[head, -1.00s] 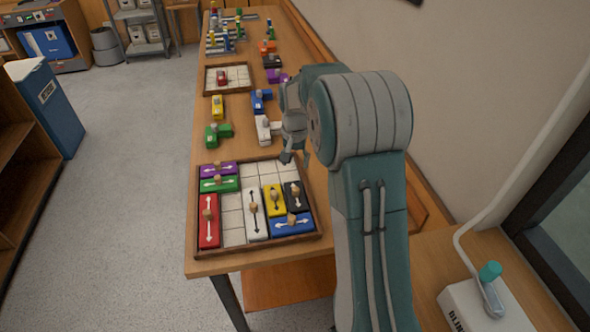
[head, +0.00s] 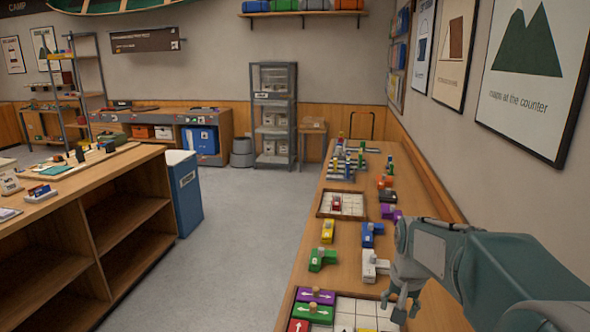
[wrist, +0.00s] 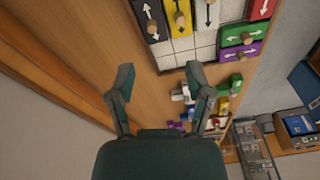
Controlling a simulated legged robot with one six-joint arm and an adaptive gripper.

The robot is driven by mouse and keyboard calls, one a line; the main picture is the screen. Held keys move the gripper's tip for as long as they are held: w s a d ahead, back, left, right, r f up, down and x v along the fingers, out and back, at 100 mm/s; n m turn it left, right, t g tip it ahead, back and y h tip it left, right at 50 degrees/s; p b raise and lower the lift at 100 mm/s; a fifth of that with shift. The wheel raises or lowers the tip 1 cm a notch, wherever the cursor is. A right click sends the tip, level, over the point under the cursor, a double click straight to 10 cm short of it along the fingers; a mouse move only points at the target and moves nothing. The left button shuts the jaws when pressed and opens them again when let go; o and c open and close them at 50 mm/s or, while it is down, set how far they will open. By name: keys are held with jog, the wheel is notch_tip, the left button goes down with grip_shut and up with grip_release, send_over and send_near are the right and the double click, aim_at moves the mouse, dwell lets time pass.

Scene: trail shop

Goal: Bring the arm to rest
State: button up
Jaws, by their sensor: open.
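My gripper (head: 400,308) is at the right of the head view, over the wooden table (head: 278,318) by the near puzzle tray. In the wrist view my gripper (wrist: 160,90) shows two spread fingers with nothing between them. The arm is bent, with its upper link at the right edge of the head view. The near puzzle tray (head: 357,307) holds colored sliding blocks with arrows and knobs; its lower part is cut off in the head view. In the wrist view its blocks lie at the top, apart from the fingers.
Loose green (head: 322,259), yellow (head: 328,231), blue (head: 372,235) and white (head: 375,265) blocks lie beyond the tray. A smaller tray (head: 322,209) stands farther back. The wall is close on the right. Open floor (head: 235,235) lies left of the table.

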jog(key=s+a+r+n+t, duration=0.1)
jog(key=s+a, duration=0.1)
jog(key=s, duration=0.5)
jog(key=s+a+r+n+t, duration=0.1)
jog(key=s+a+r+n, duration=0.1)
jog(key=s, duration=0.5)
jog(key=s+a+r+n+t, duration=0.1)
jog(key=s+a+r+t, duration=0.1)
jog(key=s, duration=0.6)
jog(key=shift+a+r+n, duration=0.25)
jog(key=shift+n, duration=0.15)
